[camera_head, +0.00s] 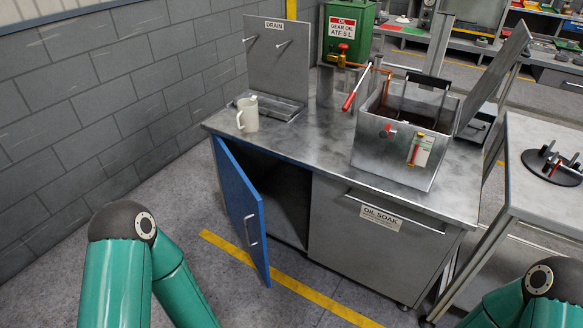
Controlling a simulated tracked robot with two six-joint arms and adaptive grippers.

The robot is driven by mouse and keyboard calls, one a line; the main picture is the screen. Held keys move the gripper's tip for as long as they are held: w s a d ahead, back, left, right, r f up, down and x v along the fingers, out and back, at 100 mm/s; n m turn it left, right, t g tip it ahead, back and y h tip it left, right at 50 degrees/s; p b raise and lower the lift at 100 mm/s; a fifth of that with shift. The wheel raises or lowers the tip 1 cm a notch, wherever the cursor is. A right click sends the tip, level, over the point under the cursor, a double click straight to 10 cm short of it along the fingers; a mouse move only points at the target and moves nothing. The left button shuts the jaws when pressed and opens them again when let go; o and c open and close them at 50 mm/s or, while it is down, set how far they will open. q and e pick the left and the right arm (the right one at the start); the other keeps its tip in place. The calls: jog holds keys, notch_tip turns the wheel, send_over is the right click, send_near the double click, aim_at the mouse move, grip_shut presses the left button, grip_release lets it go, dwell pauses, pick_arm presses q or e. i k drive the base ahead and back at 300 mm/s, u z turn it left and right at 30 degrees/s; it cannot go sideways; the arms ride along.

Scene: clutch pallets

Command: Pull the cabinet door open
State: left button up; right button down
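The blue cabinet door (241,205) is on the left front of the steel workbench. It is swung partly open, hinged on its left side, and the dark inside of the cabinet (280,195) shows to its right. A bar handle (250,230) is on the door's outer face near its free edge. Green links of my arms show at the lower left and lower right. Neither gripper is in view, so I cannot tell whether anything touches the door.
A white jug (248,115) and a steel soak tank (405,145) stand on the bench top (310,150). A grey "OIL SOAK" front (375,235) is right of the opening. A grey side table (545,195) stands at right. Floor with a yellow line (290,283) lies in front.

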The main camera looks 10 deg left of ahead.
aim_at(244, 205)
jog(key=u, duration=0.3)
jog(key=i, duration=1.2)
jog(key=u, duration=0.7)
jog(key=k, duration=0.65)
jog(key=u, duration=0.2)
jog(key=i, duration=0.65)
jog(key=z, duration=0.1)
